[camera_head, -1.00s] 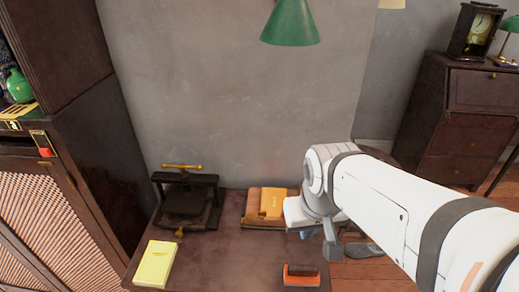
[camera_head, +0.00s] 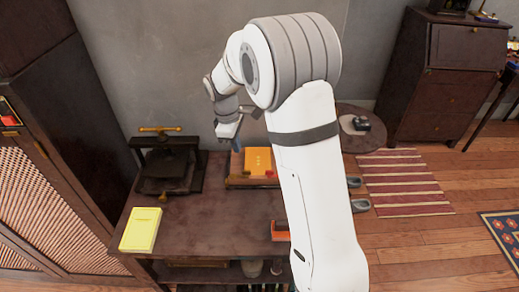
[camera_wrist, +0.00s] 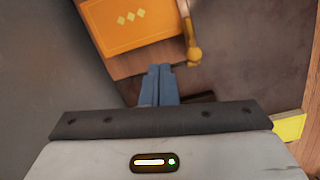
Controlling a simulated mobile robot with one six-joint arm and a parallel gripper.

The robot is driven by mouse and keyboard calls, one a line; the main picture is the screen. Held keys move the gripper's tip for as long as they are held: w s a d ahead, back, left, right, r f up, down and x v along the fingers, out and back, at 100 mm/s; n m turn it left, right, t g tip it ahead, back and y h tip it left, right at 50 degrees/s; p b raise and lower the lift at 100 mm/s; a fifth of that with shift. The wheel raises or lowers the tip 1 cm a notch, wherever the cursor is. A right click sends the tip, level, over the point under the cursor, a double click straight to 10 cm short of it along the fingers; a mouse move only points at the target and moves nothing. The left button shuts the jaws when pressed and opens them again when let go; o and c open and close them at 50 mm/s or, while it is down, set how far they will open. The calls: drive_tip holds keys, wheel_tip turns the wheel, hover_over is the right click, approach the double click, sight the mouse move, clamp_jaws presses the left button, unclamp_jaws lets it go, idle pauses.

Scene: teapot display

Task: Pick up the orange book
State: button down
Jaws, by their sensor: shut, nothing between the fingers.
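The orange book (camera_head: 258,163) lies flat on a wooden board on the dark table (camera_head: 195,225), near the wall. In the wrist view, my gripper's blue fingers (camera_wrist: 159,84) are together and empty, below the book in the picture. My arm hides part of the table's right side.
A dark press with a brass handle (camera_head: 160,129) stands left of the book. A yellow book (camera_head: 141,229) lies at the table's front left. An orange-red object (camera_head: 279,231) is partly hidden by my arm. A brass knob (camera_wrist: 194,53) shows beside the board.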

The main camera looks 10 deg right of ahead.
sight(265, 161)
drive_tip(key=w+f+n, duration=0.1)
drive_tip(key=f, duration=0.1)
drive_tip(key=w+a+f, duration=0.1)
drive_tip(key=f, duration=0.1)
drive_tip(key=w+a+f+n, duration=0.1)
drive_tip(key=f, duration=0.1)
drive_tip(key=shift+w+a+f+n+h, duration=0.15)
drive_tip(key=shift+w+a+n+h, duration=0.1)
drive_tip(key=shift+w+n+h, duration=0.1)
drive_tip(key=d, duration=0.3)
drive_tip(key=s+d, duration=0.1)
drive_tip(key=d, duration=0.3)
drive_tip(key=s+d, duration=0.1)
drive_tip(key=d, duration=0.3)
drive_tip(key=shift+s+d, duration=0.1)
drive_tip(key=shift+d, duration=0.05)
drive_tip(key=shift+s+d+f+p, duration=0.1)
drive_tip(key=shift+d+f+p, duration=0.1)
drive_tip(key=shift+f+p, duration=0.1)
drive_tip(key=shift+a+f, duration=0.1)
drive_tip(key=shift+f, duration=0.4)
drive_tip(key=shift+s, duration=0.1)
drive_tip(key=shift+f, duration=0.15)
